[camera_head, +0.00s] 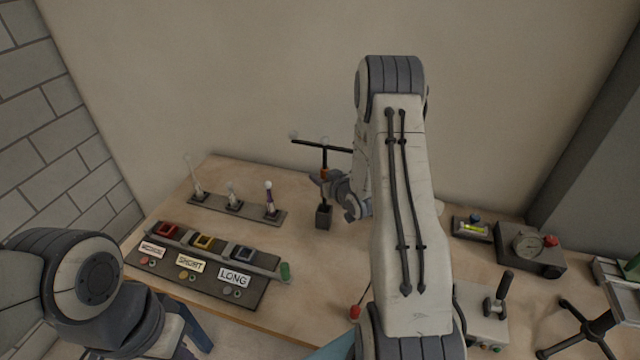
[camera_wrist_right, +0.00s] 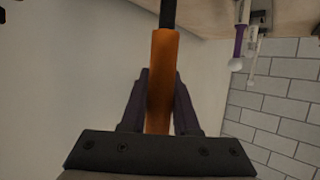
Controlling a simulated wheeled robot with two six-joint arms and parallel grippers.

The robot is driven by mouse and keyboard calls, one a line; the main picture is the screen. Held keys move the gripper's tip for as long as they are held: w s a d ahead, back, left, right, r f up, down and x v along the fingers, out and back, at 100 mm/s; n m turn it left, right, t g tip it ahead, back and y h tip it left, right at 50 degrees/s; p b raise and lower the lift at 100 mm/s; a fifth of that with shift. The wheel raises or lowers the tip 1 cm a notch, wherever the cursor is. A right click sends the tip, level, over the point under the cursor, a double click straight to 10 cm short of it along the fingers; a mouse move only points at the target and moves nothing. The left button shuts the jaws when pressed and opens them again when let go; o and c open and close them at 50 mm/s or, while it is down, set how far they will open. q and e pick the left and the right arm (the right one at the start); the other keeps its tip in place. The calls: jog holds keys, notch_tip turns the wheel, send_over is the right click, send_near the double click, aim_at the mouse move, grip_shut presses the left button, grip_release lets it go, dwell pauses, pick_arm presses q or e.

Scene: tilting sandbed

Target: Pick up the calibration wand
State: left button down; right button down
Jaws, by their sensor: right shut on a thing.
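The calibration wand (camera_head: 324,157) is a dark T-shaped rod with an orange grip and pale balls on its crossbar. It stands upright in the head view, its lower end at a small dark block holder (camera_head: 323,217). I cannot tell whether it is still seated in it. My right gripper (camera_head: 322,178) is shut on the wand's grip. In the right wrist view the orange grip (camera_wrist_right: 160,80) sits between the fingers, with the dark rod beyond. My arm hides the crossbar's right end.
A rack (camera_head: 238,208) with several ball-tipped pins stands at the back left. In front is a panel (camera_head: 200,262) with coloured sockets and labels. A gauge box (camera_head: 529,249), a level (camera_head: 472,228) and a lever box (camera_head: 484,312) are on the right.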

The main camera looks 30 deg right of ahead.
notch_tip(320, 180, up, 6)
jog(key=shift+r+b, duration=0.2)
jog(key=shift+b, duration=0.2)
jog(key=shift+r, duration=0.65)
notch_tip(320, 180, up, 9)
jog(key=p, duration=0.7)
send_over(324, 156)
jog(key=w, duration=0.3)
jog(key=shift+d, duration=0.3)
jog(key=shift+f, duration=0.1)
